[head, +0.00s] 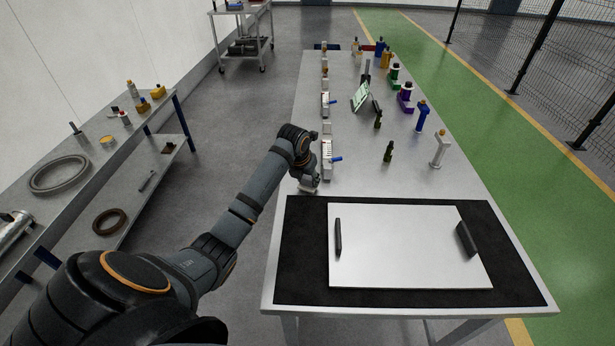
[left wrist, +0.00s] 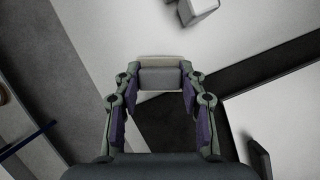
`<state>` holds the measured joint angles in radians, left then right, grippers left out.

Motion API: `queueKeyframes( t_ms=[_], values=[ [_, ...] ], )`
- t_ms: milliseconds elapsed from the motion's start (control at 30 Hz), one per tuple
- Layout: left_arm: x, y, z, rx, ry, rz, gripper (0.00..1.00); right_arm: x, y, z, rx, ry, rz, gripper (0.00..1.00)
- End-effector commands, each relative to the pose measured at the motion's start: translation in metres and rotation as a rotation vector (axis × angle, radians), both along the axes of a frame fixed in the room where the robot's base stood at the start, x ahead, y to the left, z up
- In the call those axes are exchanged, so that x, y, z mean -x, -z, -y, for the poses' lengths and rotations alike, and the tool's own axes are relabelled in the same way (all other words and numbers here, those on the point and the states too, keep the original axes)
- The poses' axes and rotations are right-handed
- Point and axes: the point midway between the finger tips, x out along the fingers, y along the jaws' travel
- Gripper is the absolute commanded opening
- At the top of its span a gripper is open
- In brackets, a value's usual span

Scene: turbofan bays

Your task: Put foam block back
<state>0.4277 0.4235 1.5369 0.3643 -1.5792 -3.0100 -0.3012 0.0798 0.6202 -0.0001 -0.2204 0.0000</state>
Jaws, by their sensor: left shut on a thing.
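My left gripper (head: 308,184) is over the left edge of the long table, just beyond the black mat's corner. In the left wrist view my left gripper (left wrist: 158,85) is shut on a small grey block with a pale beige top, which I take to be the foam block (left wrist: 160,76). The block sits between the two fingertips. In the head view the arm and gripper mostly hide it. I cannot tell whether it touches the table. My right gripper is not in view.
A black mat (head: 302,250) with a white board (head: 400,260) lies at the near end of the long table (head: 450,190). Two dark bars, left (head: 338,237) and right (head: 466,238), are on the board. Several bottles and holders stand farther back. A side bench (head: 85,150) is left.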

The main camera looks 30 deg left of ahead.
Motion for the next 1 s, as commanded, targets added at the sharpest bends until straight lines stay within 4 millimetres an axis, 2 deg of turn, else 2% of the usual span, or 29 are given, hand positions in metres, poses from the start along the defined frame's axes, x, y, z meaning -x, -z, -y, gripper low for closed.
queueKeyframes(
  t_ms=[433, 467, 600, 633, 900, 1000],
  values=[
    [0.000, 0.009, 0.000, -0.001, 0.000, 0.001, 0.15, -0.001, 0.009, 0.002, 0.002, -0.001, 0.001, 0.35],
    [0.000, 0.008, 0.000, -0.001, 0.000, 0.001, 0.42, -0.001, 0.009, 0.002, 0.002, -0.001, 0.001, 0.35],
    [0.000, 0.007, 0.000, -0.001, 0.000, 0.001, 0.61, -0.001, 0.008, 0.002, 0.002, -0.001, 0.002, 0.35],
    [0.000, 0.007, 0.000, -0.001, 0.000, 0.001, 0.63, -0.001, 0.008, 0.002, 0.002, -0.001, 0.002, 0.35],
    [0.000, 0.006, 0.000, -0.001, 0.000, 0.001, 0.63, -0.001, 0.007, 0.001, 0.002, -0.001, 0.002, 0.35],
    [0.000, -0.002, 0.000, -0.001, 0.000, 0.001, 0.63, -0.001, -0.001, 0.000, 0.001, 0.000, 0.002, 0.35]
  ],
)
